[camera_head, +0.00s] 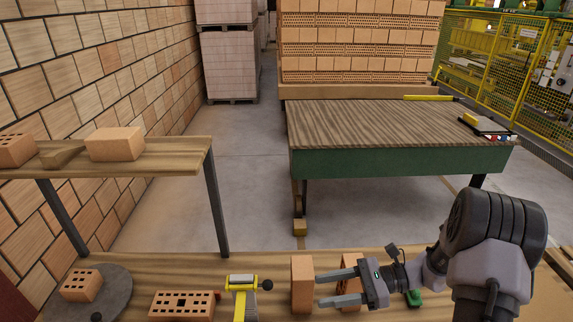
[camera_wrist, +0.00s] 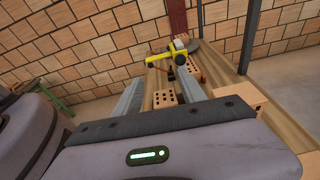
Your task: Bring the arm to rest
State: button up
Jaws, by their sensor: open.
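My arm reaches in from the right over the wooden bench (camera_head: 270,262) in the head view, bent at a dark grey joint. My gripper (camera_head: 319,290) points left with its two fingers apart and nothing held between them. An upright orange brick (camera_head: 302,284) stands just left of the fingertips; whether they touch it I cannot tell. Another orange brick (camera_head: 350,262) is partly hidden behind the gripper. In the wrist view my gripper (camera_wrist: 160,78) shows two spread fingers, with a holed brick (camera_wrist: 165,99) seen in the gap beyond them.
A yellow clamp-like tool (camera_head: 242,284) and a holed brick (camera_head: 182,304) lie to the left on the bench. A round grey disc (camera_head: 112,290) carries another holed brick (camera_head: 80,285). A shelf (camera_head: 180,158) stands at left, a green table (camera_head: 400,160) behind. Open floor lies between them.

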jog(key=s+a+r+n+t+h+b, duration=0.1)
jog(key=s+r+n+t+h+b, duration=0.1)
jog(key=s+r+n+h, duration=0.3)
jog(key=s+a+r+n+t+h+b, duration=0.2)
jog(key=s+n+h, duration=0.6)
jog(key=s, duration=0.5)
notch_tip(320, 180, up, 3)
jog(key=n+t+b, duration=0.1)
jog(key=b, duration=0.2)
jog(key=shift+a+f+n+h, duration=0.15)
jog(key=shift+a+n+h, duration=0.1)
jog(key=shift+n+h, duration=0.05)
